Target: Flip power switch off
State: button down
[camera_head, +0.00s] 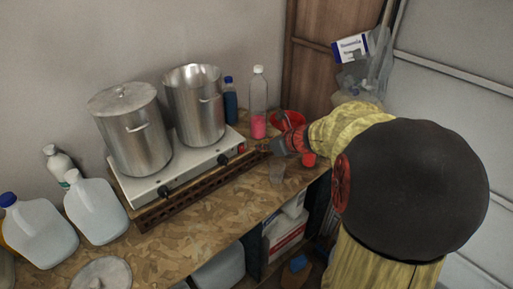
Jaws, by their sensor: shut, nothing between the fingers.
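A white two-burner hot plate (160,188) sits on the wooden counter. Two black knobs show on its front face, and a small red spot (241,149) at its right end looks like the power switch. Its on or off position is too small to tell. My gripper (265,148) is shut and empty, just right of the red spot. I cannot tell whether it touches the switch. My arm reaches in from the right in a yellow sleeve.
A lidded pot (133,135) and an open pot (196,108) stand on the hot plate. A bottle with pink liquid (258,105), a red bowl (287,119) and a clear cup (277,173) are near my gripper. White jugs (96,212) stand left. The front counter is mostly clear.

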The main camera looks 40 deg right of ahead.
jog(key=shift+s+r, duration=0.45)
jog(key=shift+r, duration=0.15)
jog(key=s+a+f+n+g+y+b, duration=0.1)
jog(key=s+a+f+n+g, duration=0.15)
jog(key=s+a+n, duration=0.65)
jog(key=s+a+f+n+g, duration=0.25)
jog(key=s+a+n, duration=0.2)
jog(key=n, duration=0.85)
jog(key=s+a+r+n+b, duration=0.2)
jog(key=s+a+n, duration=0.1)
jog(key=a+n, duration=0.3)
jog(key=s+a+r+n+h+b, duration=0.1)
jog(key=s+a+r+n+b, duration=0.1)
jog(key=s+a+n, duration=0.2)
jog(key=a+n, duration=0.2)
jog(key=n, duration=0.1)
jog(key=shift+s+a+r+n, duration=0.2)
jog(key=shift+s+a+n, duration=0.1)
jog(key=shift+a, duration=0.1)
